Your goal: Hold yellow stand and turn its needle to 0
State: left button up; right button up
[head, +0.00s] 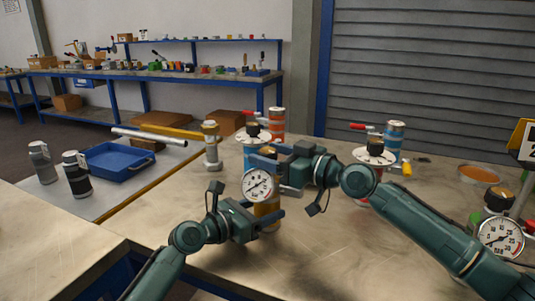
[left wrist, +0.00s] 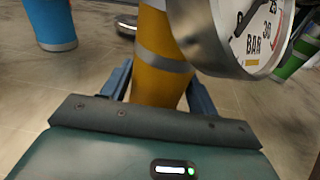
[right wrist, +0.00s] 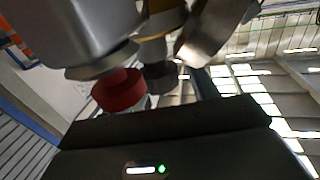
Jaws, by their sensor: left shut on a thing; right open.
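The yellow stand (head: 267,213) stands upright on the bench, with a white round gauge (head: 258,185) on its front. My left gripper (head: 262,217) is shut on its yellow body, which shows between the fingers in the left wrist view (left wrist: 160,88). The gauge also shows there (left wrist: 258,35), partly cut off; its needle is too small to read in the head view. My right gripper (head: 272,170) is open at the stand's top, behind the gauge. In the right wrist view a dark knob (right wrist: 160,76) lies near its fingers. The arm hides much of the stand's top.
A blue stand (head: 250,152) and an orange-red one (head: 277,122) stand behind. Another blue one (head: 393,140) is at right, and a larger gauge (head: 501,238) is at far right. A blue tray (head: 117,160) lies left. The front bench is clear.

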jog(key=shift+w+a, duration=0.3)
jog(key=shift+a, duration=0.1)
jog(key=c, duration=1)
jog(key=shift+w+f+n+g, duration=0.1)
jog(key=shift+n+g, duration=0.2)
jog(key=shift+g, duration=0.2)
jog(key=shift+n+g+y, duration=0.3)
jog(key=shift+n+y, duration=0.1)
jog(key=shift+y, duration=0.1)
jog(key=o, duration=1)
jog(key=shift+d, duration=0.1)
